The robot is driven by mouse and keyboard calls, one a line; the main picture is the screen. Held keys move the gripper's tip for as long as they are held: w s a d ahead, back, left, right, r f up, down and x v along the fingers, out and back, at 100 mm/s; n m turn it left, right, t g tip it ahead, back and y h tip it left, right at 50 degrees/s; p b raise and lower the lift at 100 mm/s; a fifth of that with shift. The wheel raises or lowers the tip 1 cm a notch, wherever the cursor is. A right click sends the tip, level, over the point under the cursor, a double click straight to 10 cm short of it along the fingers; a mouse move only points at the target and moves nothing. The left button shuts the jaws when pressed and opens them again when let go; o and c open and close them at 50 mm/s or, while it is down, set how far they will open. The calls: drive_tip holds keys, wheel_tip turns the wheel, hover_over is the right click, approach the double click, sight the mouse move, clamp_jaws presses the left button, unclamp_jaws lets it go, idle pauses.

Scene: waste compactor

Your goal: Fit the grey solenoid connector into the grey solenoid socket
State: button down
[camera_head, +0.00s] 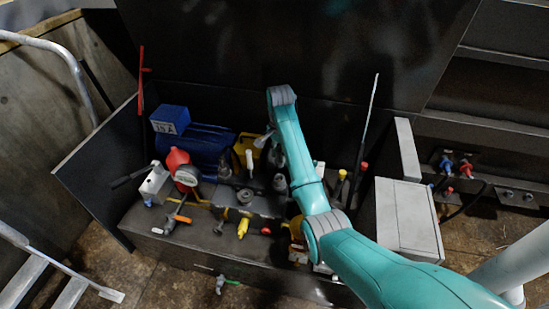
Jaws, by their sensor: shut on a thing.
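My gripper (274,154) is small and dark at the end of my teal arm, above the middle of the valve block in the compactor's open compartment. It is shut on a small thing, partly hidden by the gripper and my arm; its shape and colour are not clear. Grey round fittings stand on the dark valve block (262,207) below, one at the left (245,196) and one at the right (280,184). I cannot tell which part is the grey solenoid socket. A yellow fitting (243,228) sits on the block's front.
A grey cabinet (408,217) stands at the right. The dark raised lid (310,40) rises behind. My forearm covers the compartment's right part.

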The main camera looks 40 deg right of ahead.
sight(279, 164)
drive_tip(key=shift+f, duration=0.1)
drive_tip(key=shift+f, duration=2.8)
drive_tip(key=shift+f, duration=1.75)
drive_tip(key=c, duration=0.8)
unclamp_jaws()
drive_tip(key=shift+c, duration=0.5)
drive_tip(key=shift+r, duration=0.15)
drive_tip(key=shift+r, duration=3.4)
